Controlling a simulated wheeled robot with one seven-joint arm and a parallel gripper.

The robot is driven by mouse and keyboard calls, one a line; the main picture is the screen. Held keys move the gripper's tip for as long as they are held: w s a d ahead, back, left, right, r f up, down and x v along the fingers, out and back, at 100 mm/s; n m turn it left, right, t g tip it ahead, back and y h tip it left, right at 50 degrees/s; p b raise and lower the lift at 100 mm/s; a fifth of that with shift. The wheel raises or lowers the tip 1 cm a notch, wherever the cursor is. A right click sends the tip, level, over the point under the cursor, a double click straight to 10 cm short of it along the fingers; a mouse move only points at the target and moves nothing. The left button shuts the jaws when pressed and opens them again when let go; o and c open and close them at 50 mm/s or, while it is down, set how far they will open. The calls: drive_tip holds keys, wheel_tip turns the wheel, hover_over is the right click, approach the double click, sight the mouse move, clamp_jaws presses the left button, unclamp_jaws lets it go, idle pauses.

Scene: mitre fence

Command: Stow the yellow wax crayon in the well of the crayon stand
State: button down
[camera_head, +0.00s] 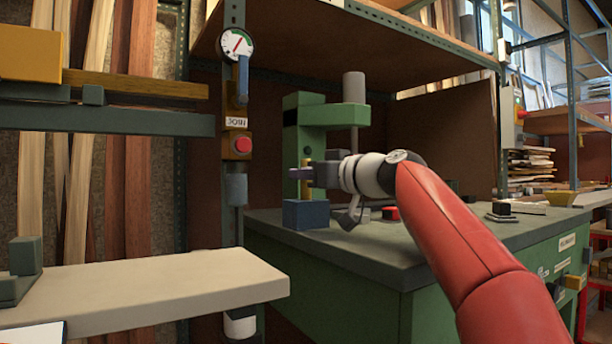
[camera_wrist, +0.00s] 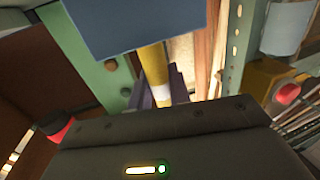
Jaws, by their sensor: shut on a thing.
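The yellow wax crayon (camera_head: 305,187) is upright between the dark purple fingers of my gripper (camera_head: 300,173). In the wrist view the crayon (camera_wrist: 155,72) shows between the two fingers (camera_wrist: 161,90), with a pale band near the grip. The blue block (camera_head: 305,215), which looks like the crayon stand, sits on the green bench under my gripper. The crayon's lower end meets the stand's top edge in the head view. In the wrist view the stand (camera_wrist: 135,25) covers that end, so I cannot tell whether it is inside the well. The well's opening is hidden.
A green drill-press-like machine (camera_head: 304,118) stands behind the stand. A red button (camera_head: 390,212) lies on the bench (camera_head: 375,255) to the right. A grey post with a gauge (camera_head: 237,44) rises at left. A pale board (camera_head: 150,285) is at front left. The bench's front is clear.

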drive_tip(key=c, duration=1.2)
unclamp_jaws()
drive_tip(key=shift+c, duration=0.2)
